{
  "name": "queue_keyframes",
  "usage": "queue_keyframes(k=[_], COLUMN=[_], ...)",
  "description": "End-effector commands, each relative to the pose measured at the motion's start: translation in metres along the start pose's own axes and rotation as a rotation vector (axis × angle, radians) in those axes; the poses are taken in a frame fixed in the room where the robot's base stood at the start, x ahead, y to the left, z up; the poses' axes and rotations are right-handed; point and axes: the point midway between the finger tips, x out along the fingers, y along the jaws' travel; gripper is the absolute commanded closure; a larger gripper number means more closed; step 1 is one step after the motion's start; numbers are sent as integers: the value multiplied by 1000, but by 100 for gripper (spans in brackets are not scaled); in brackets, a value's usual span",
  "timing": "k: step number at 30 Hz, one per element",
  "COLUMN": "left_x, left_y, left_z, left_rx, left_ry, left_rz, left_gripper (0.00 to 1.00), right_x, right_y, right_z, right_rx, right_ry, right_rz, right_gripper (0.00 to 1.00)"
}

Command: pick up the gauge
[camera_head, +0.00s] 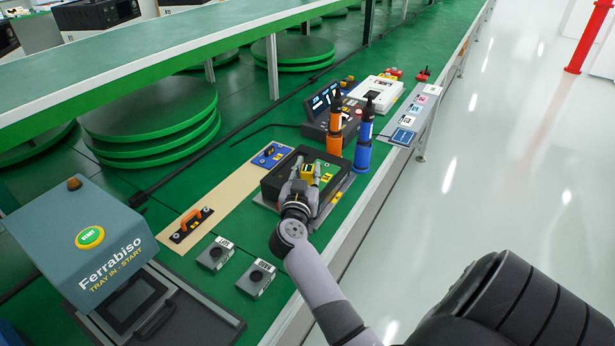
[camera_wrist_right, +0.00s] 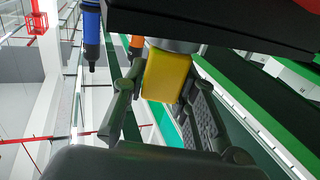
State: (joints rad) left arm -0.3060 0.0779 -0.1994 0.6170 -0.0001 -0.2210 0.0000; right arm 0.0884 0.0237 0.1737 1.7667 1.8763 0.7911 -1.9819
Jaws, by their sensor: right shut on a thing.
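The gauge is a small yellow block (camera_head: 307,171) with a dark part, at the black tray on the green bench. In the right wrist view the yellow block (camera_wrist_right: 166,76) sits between the two fingers, under a dark overhanging edge. My right gripper (camera_head: 303,180) is over the tray (camera_head: 272,188), with its fingers shut on the gauge. The fingers also show in the wrist view (camera_wrist_right: 160,95). Whether the gauge touches the tray is hard to tell. My left gripper is not in view.
An orange bottle (camera_head: 335,128) and a blue bottle (camera_head: 364,138) stand close behind the tray. Two grey button boxes (camera_head: 256,278) stand in front. A Ferrabiso start box (camera_head: 88,240) is at left.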

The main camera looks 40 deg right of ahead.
Motion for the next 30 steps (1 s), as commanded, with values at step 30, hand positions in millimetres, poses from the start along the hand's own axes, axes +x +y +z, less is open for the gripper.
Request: queue_keyframes(k=[30], left_x=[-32], left_y=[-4], left_z=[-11], left_rx=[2], left_ry=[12], left_rz=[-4], left_gripper=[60], right_x=[0], right_y=[0], right_z=[-75], right_rx=[5], right_ry=[8], right_rz=[-1], right_gripper=[100])
